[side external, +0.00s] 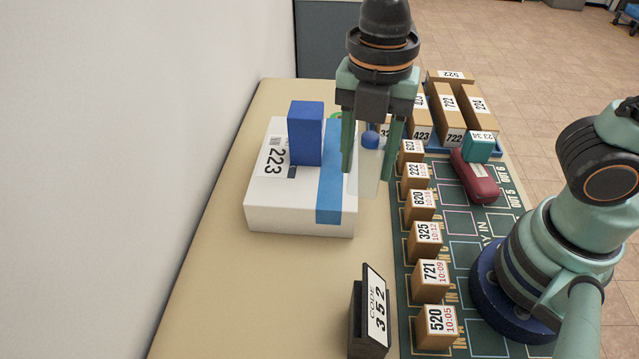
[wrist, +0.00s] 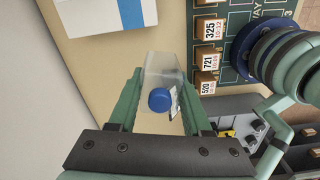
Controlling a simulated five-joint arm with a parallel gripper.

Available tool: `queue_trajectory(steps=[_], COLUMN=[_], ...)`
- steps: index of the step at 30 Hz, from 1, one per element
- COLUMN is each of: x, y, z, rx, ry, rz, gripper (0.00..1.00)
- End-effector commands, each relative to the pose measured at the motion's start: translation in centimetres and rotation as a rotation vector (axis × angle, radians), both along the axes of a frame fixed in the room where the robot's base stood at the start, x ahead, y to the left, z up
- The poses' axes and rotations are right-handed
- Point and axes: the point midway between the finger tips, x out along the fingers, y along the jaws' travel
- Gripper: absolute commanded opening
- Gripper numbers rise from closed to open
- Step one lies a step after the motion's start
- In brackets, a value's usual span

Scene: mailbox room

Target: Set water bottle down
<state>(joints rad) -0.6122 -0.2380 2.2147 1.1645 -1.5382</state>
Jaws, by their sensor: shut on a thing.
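The water bottle is clear with a blue cap (side external: 370,140). My gripper (side external: 371,165) is shut on it, pointing down, with one finger on each side of the bottle. The clear body (side external: 364,172) hangs upright between the fingers, to the right of the white box. In the wrist view the bottle (wrist: 165,72) sits between my green fingers, its cap toward the camera. The tan table (side external: 215,265) lies below; I cannot tell whether the bottle's base touches it.
A white box (side external: 265,210) labelled 223 with a blue strip carries a blue block (side external: 306,130). A code stand (side external: 372,315) reading 352 is at the front. Small numbered boxes (side external: 430,280) line the green mat (side external: 455,250). A red case (side external: 473,178) lies there. Bare table lies between the white box and the stand.

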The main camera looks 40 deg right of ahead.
Motion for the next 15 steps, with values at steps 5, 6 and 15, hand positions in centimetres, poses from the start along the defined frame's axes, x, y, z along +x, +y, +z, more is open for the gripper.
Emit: queue_trajectory(steps=[5, 6, 15], x=[0.5, 0.7, 1.0], y=[1.9, 2.8, 13.8], z=[1.2, 1.4, 2.2], rx=[-0.001, -0.002, -0.003], ry=[0.001, 0.003, 0.003], rz=[0.021, 0.029, 0.121], gripper=[0.0, 0.0, 0.0])
